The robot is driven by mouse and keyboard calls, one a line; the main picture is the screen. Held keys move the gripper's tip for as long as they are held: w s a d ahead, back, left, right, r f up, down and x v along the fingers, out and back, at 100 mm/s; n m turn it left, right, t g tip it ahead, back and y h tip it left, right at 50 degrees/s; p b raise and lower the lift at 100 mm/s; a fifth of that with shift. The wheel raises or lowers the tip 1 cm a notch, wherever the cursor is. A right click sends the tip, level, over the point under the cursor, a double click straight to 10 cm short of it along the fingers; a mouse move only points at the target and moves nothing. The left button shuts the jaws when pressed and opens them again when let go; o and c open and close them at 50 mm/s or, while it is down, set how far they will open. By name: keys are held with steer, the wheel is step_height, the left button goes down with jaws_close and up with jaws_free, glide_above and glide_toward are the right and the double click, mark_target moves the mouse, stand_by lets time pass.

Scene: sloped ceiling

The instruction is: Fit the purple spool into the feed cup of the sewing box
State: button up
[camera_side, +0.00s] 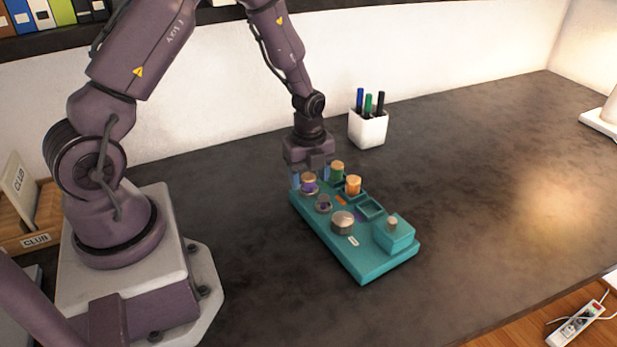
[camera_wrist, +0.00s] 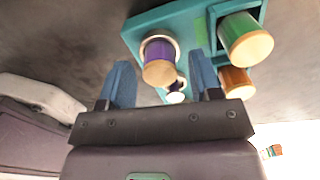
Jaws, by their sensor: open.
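The teal sewing box (camera_side: 366,262) lies on the dark table. The purple spool (camera_side: 309,189), with a tan top, stands upright at its far left end. In the wrist view the purple spool (camera_wrist: 158,51) has a silvery ring around its base; how deep it sits is unclear. My gripper (camera_side: 311,176) is open over that end, its blue fingers apart. In the wrist view my gripper (camera_wrist: 160,62) has a finger on either side of the spool, with gaps visible. A smaller metal-rimmed cup (camera_side: 323,204) with something purple inside is beside the spool.
A green spool (camera_side: 337,172) and an orange spool (camera_side: 353,186) stand close to my gripper. A round metal piece (camera_side: 343,222) and a raised block (camera_side: 394,238) are on the box. A white pen holder (camera_side: 368,129) stands behind. The table's right side is clear.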

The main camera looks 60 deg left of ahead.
step_height(320, 180, up, 12)
steer(key=f, duration=0.1)
step_height(320, 180, up, 13)
steer(key=n+t, duration=0.3)
steer(key=n, duration=0.6)
glide_above(309, 176)
steer(key=s+d, duration=0.6)
steer(key=d, duration=0.1)
steer(key=s+d+r+n+t, duration=0.1)
steer(key=s+d+r+n, duration=0.1)
steer(key=s+n, duration=0.2)
steer(key=s+d+r+n+t, duration=0.1)
steer(key=s+d+r+n, duration=0.1)
steer(key=s+n, duration=0.3)
steer(key=shift+s+r+n+t, duration=0.3)
steer(key=shift+s+r, duration=0.15)
